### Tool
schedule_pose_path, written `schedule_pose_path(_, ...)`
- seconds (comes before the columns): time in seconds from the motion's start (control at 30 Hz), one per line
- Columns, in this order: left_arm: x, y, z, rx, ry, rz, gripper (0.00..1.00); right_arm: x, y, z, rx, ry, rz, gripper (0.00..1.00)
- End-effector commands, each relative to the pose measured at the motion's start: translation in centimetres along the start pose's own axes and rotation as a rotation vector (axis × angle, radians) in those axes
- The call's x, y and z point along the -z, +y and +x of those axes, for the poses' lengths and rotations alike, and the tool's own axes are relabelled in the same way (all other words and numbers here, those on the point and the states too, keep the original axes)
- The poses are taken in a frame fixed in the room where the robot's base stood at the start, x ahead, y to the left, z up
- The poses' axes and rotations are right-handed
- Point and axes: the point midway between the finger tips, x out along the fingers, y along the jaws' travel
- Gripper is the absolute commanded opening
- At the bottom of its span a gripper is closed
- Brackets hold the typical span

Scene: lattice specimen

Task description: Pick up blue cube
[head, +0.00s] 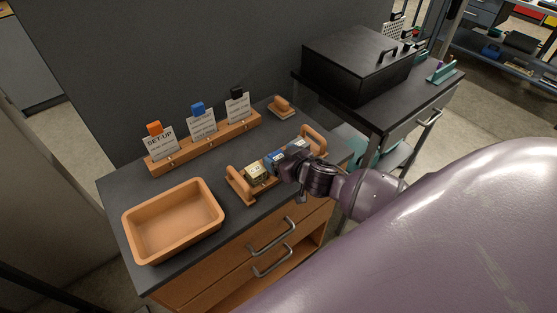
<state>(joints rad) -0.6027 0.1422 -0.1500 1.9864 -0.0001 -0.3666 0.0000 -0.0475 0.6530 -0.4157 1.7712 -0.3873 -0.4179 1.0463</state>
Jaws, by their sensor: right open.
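The blue cube (270,159) shows only in part in the head view, in the wooden handled holder (238,184) on the dark worktop. A yellowish cube (256,171) sits to its left in the same holder. My right gripper (281,162) reaches in from the right, over the holder and close against the blue cube's right side. It is open, and its dark body hides part of the cube and the holder's middle. I cannot tell whether the fingers touch the cube. My left gripper is out of view.
An empty wooden tray (134,234) stands at the worktop's front left. Behind is a wooden card rack (206,139) with orange, blue and black clips. A small wooden block (281,107) lies at the back. A black lidded box (345,62) stands on the other table at right.

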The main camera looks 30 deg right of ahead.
Motion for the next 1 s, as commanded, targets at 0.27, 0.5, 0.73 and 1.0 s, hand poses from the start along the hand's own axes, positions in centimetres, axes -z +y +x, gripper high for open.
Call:
schedule_pose_path(0.27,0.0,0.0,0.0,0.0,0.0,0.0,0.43,-0.1,0.0,0.2,0.0,-0.001,0.0,0.76)
schedule_pose_path(0.5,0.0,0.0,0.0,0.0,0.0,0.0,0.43,-0.1,0.0,0.2,0.0,-0.001,0.0,0.39)
schedule_pose_path(0.73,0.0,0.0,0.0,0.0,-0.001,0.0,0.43,0.0,0.0,0.1,0.0,0.0,-0.001,0.25)
schedule_pose_path(1.0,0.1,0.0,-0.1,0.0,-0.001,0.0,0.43,1.2,0.0,-0.3,0.001,0.003,-0.001,0.25)
